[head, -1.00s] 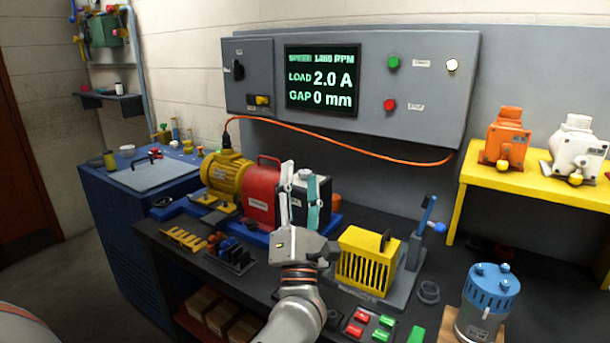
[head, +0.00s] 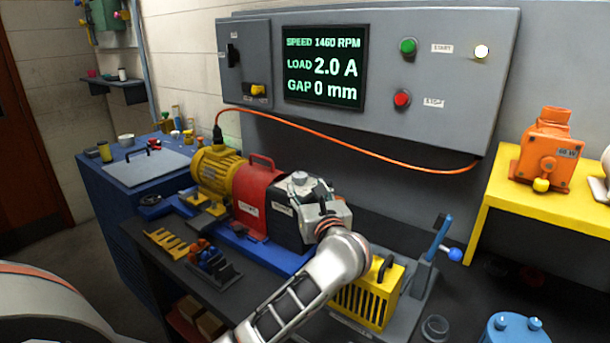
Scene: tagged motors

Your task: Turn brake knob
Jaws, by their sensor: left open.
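The motor set stands on a blue base (head: 270,254) on the dark bench: a yellow motor (head: 216,170), a red housing (head: 257,195) with a handle, and a black box (head: 288,222) with a pale label at its right end. My left gripper (head: 305,192) is at the upper right of the black box, its arm coming up from below. It is open, but its fingertips are largely hidden. I cannot make out a brake knob; the gripper covers that end of the box. I cannot tell whether the gripper touches it. My right gripper is not in view.
A grey panel (head: 446,77) behind shows load 2.0 A and gap 0 mm. An orange cable (head: 345,146) hangs in front. A yellow slotted block (head: 366,300) and a blue-levered stand (head: 438,240) are at right. An orange motor (head: 547,152) sits on a yellow shelf (head: 535,200).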

